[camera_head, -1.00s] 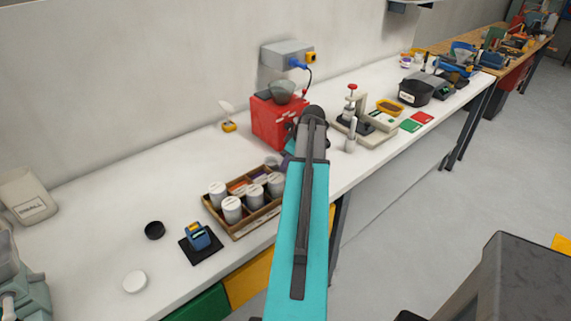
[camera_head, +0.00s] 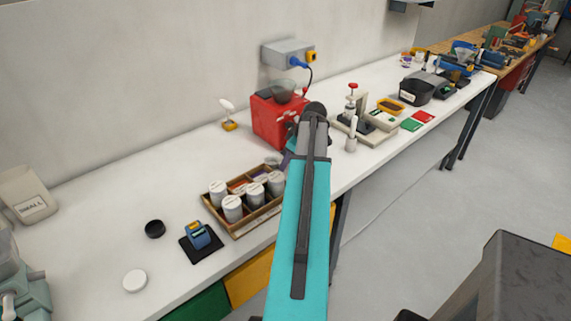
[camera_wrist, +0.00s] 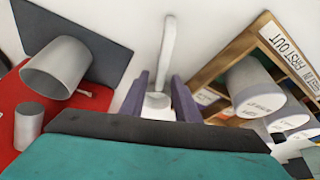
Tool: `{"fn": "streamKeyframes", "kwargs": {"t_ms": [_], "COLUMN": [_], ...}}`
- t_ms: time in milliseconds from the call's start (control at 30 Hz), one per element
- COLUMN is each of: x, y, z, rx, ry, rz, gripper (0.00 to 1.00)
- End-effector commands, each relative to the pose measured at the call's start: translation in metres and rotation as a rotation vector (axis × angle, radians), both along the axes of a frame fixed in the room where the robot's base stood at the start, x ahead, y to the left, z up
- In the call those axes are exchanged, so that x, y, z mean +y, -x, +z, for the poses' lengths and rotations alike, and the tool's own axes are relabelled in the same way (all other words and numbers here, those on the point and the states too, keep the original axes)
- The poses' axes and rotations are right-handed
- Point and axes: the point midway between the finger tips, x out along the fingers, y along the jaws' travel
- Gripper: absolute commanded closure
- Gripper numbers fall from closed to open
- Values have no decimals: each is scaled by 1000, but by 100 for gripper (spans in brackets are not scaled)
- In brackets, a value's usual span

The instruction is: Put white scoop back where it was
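The white scoop (camera_wrist: 166,50) shows in the wrist view as a long, pale handle running up from a small cup-shaped end. That end lies between the two purple fingers of my gripper (camera_wrist: 160,84), which look closed on it. The exact contact is partly hidden by the gripper body. In the head view, my gripper (camera_head: 284,160) is mostly hidden behind my arm, between the red machine and the wooden tray. A pale round shape (camera_head: 272,160) shows beside the purple finger there.
The red machine (camera_head: 272,125) stands behind my gripper. The wooden tray (camera_head: 240,234) of white-lidded jars (camera_head: 232,208) is close to its left. A white piece on a yellow base (camera_head: 229,126) stands near the wall.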

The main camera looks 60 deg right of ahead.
Motion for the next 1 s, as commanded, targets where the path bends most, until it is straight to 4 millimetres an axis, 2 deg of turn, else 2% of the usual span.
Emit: {"fn": "streamKeyframes", "kwargs": {"t_ms": [1000], "x": [-4], "y": [40], "z": [95], "rx": [-1], "ry": [2], "rz": [-1], "gripper": [71]}}
